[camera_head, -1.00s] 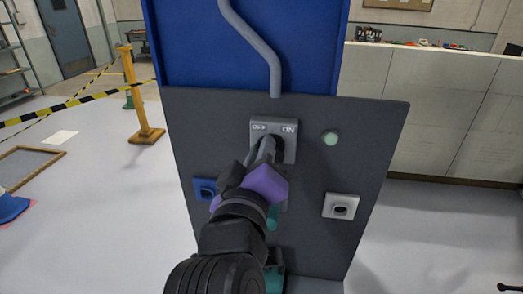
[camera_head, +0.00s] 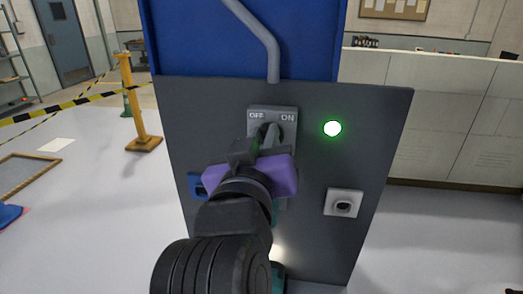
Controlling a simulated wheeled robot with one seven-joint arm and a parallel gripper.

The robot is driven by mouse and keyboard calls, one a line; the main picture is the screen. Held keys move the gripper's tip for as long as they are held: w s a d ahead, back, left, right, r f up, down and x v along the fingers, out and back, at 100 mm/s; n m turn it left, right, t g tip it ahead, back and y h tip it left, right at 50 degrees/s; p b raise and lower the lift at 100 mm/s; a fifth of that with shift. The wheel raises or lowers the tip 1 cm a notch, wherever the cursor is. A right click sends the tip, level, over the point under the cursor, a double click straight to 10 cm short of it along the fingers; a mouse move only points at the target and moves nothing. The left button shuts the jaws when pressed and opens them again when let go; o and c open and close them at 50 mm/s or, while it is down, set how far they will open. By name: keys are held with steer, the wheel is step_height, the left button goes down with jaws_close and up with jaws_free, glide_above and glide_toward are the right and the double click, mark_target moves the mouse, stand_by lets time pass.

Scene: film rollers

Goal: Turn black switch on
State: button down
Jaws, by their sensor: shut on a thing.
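The black switch (camera_head: 264,130) sits in a grey plate (camera_head: 288,130) marked OFF on the left and ON on the right, on the dark front panel. My gripper (camera_head: 269,145) reaches up to it from below and is shut on the switch. Its fingers and purple wrist part hide much of the switch, so the exact knob angle is hard to see. The round indicator lamp (camera_head: 332,129) right of the plate glows bright with a green rim.
The dark panel (camera_head: 365,160) stands below a blue cabinet (camera_head: 200,40) with a grey pipe (camera_head: 268,50). A white socket (camera_head: 343,203) is at lower right and a blue one (camera_head: 196,186) at left, partly hidden. A yellow post (camera_head: 132,100) with striped tape stands left.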

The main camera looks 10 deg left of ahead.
steer(key=m+b, duration=0.3)
steer(key=m, duration=0.1)
steer(key=d+m+b, duration=0.1)
steer(key=m+b, duration=0.2)
steer(key=m, duration=0.1)
steer(key=m+b, duration=0.3)
steer(key=m, duration=0.1)
steer(key=shift+d+f+b, duration=0.35)
steer(key=shift+d, duration=0.05)
steer(key=shift+m, duration=0.3)
steer(key=c, duration=1.4)
jaws_free()
steer(key=shift+o, duration=0.2)
steer(key=s, duration=0.8)
steer(key=shift+b, duration=0.4)
steer(key=shift+a, duration=0.1)
